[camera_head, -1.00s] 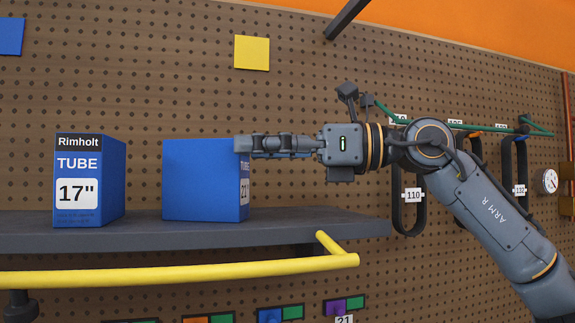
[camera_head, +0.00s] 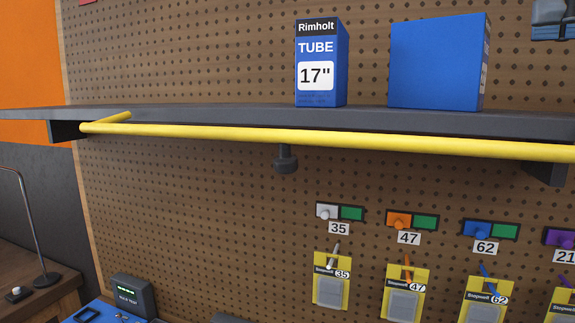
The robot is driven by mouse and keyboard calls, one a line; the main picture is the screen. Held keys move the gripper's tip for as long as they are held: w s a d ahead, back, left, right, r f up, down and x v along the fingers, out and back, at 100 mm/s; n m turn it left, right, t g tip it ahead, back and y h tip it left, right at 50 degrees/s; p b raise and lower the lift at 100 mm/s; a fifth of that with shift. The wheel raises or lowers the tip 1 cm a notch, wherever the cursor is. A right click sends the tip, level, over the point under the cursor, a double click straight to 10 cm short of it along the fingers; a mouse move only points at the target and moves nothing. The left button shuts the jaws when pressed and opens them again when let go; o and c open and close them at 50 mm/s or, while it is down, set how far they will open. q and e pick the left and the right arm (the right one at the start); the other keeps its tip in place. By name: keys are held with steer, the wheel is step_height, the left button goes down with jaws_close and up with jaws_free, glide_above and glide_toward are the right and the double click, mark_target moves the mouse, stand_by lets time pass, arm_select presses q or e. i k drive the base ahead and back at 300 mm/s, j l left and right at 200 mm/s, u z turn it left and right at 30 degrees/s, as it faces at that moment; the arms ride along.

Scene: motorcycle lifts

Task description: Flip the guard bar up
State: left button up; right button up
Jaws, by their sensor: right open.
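The yellow guard bar (camera_head: 330,136) runs along the front of the dark grey shelf (camera_head: 215,115), just below the shelf's front edge. My left gripper is out of view.
A blue Rimholt 17" tube box (camera_head: 320,65) and a larger blue box (camera_head: 437,62) stand on the shelf. Below hang several numbered tags and yellow packets (camera_head: 332,280) on the pegboard. A lamp (camera_head: 40,240) stands at the lower left. Space in front of the bar looks clear.

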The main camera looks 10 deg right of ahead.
mark_target(286, 163)
steer(key=k+j, duration=0.35)
steer(key=j, duration=0.15)
steer(key=k+j, duration=0.35)
steer(key=j, duration=0.2)
steer(key=k+j, duration=0.4)
steer(key=j, duration=0.1)
